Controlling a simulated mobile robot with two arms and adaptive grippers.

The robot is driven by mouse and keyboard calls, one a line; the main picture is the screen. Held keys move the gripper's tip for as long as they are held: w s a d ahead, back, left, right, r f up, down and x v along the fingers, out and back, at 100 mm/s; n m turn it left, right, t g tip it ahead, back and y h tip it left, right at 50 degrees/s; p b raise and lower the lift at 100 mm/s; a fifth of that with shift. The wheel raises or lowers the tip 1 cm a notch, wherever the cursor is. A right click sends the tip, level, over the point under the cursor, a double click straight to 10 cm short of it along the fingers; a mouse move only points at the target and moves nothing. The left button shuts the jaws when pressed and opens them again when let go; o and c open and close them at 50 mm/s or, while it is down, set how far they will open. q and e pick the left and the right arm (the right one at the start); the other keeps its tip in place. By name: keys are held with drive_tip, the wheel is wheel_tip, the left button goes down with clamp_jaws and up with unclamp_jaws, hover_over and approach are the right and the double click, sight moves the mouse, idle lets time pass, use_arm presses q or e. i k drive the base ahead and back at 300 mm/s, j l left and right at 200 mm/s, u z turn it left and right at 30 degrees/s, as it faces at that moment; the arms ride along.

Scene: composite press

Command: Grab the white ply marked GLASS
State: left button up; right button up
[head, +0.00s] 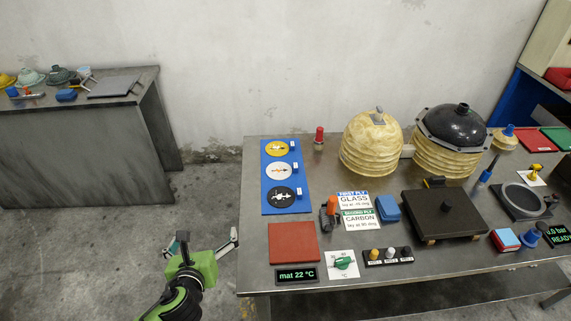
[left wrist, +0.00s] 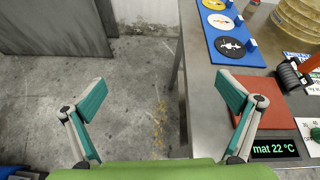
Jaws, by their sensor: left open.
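A blue board (head: 267,203) lies on the left part of the metal table and holds a yellow disc (head: 278,148), a white ply (head: 279,171) and a black disc (head: 282,197) in a row. The white ply is in the middle and has small dark and orange marks; lettering on it is too small to read. It also shows near the top of the left wrist view (left wrist: 221,21). My left gripper (head: 205,241) is open and empty over the floor, left of the table's edge, apart from the ply. My right gripper is not in view.
The metal table's left edge (left wrist: 181,75) lies between my left gripper and the board. A red-brown plate (head: 292,243) and a "mat 22 °C" display (head: 297,275) sit at the near left corner. A sign (head: 354,198) reads FIRST PLY GLASS. A domed form (head: 371,146) stands behind.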

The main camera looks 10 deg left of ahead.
sight(280, 170)
drive_tip(key=i+l, duration=0.75)
